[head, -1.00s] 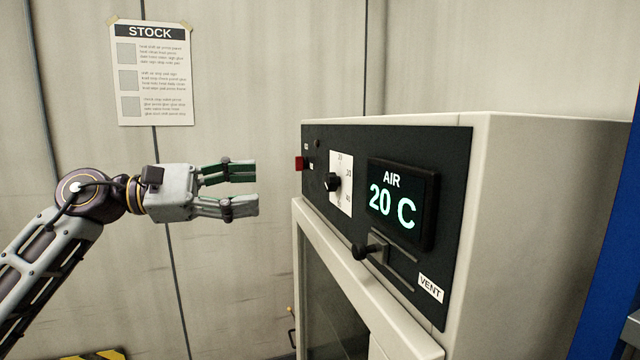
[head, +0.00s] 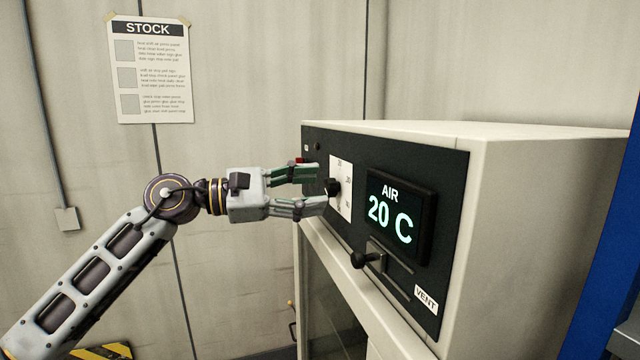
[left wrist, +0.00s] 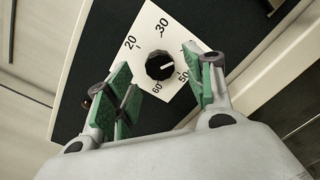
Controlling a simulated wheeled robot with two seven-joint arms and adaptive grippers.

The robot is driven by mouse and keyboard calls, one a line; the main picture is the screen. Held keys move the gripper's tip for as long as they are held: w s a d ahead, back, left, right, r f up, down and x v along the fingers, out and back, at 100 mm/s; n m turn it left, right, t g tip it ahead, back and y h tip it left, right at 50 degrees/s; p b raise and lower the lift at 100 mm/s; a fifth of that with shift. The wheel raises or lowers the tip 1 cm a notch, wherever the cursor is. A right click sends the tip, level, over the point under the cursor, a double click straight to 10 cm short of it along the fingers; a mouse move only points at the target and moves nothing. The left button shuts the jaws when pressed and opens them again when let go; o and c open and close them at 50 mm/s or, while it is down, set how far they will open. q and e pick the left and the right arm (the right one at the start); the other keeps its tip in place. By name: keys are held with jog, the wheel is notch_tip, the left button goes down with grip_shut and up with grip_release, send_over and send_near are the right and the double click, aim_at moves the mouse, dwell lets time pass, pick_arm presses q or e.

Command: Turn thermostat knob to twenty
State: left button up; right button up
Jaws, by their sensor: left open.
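The thermostat knob (head: 333,187) is a small black dial on a white scale plate (head: 346,204) on the dark front panel. In the left wrist view the knob (left wrist: 160,66) has a white pointer mark on its right side, toward the 50 side of the scale. The numbers 20, 30, 50 and 60 show around it; the 40 is hidden or unreadable. My left gripper (head: 320,188) is open and level with the knob, fingertips close to the panel. In the wrist view its green-padded fingers lie left and right of the knob, with gaps. My right gripper is not seen.
An AIR display (head: 391,209) reading 20 C is right of the scale. A black vent slider (head: 366,260) sits below it. A red switch (head: 300,160) is partly hidden behind my upper finger. A STOCK sheet (head: 150,70) hangs on the wall.

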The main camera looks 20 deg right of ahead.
pick_arm(q)
jog(key=shift+d, duration=1.2)
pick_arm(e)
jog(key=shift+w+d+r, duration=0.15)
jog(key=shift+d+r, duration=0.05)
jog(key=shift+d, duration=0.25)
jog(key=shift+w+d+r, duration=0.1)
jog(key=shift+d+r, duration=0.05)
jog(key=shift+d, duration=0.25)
pick_arm(q)
jog(key=c, duration=1)
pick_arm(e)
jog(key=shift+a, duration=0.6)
